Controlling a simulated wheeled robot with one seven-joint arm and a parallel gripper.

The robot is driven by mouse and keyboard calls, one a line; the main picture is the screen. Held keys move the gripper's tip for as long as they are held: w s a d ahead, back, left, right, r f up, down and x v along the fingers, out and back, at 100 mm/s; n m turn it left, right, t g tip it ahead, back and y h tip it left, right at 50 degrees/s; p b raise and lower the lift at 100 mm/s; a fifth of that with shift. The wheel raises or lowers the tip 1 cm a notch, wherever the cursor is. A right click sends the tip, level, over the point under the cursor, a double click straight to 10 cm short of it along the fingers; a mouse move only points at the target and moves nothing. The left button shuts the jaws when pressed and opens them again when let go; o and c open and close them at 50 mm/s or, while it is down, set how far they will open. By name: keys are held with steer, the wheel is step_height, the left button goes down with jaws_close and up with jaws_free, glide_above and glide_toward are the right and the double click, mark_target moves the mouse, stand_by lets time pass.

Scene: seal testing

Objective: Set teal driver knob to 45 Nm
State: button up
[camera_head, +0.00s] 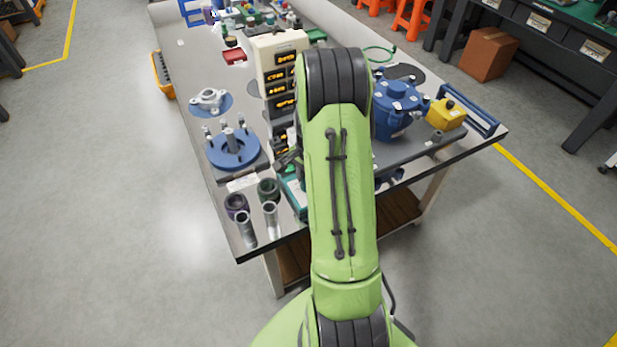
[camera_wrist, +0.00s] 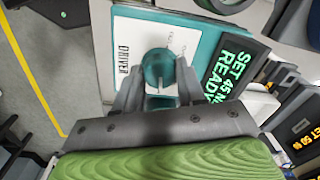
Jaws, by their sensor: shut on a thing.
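The teal driver knob (camera_wrist: 157,66) sits on the white face of the driver unit (camera_wrist: 122,45) in the wrist view, beside the printed word DRIVER. My gripper (camera_wrist: 159,84) is shut on the knob, with a grey finger on each side of it. The green display (camera_wrist: 232,68) next to the knob reads SET 45 N and READY, its edge cut off. In the head view the teal unit (camera_head: 293,196) stands near the table's front edge, and my arm hides most of it and the knob.
Another display (camera_wrist: 305,140) with amber text SET 50 is at the lower right of the wrist view. A cream tower with amber displays (camera_head: 266,49), a blue flange (camera_head: 233,150), metal cylinders (camera_head: 270,218) and a blue valve body (camera_head: 392,112) crowd the table around my arm.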

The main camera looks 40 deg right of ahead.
stand_by(0.3)
steer(key=o, duration=1.1)
steer(key=shift+c, duration=0.2)
step_height(320, 180, up, 16)
steer(key=p, duration=0.4)
steer(key=shift+s, duration=0.35)
steer(key=shift+f, duration=0.1)
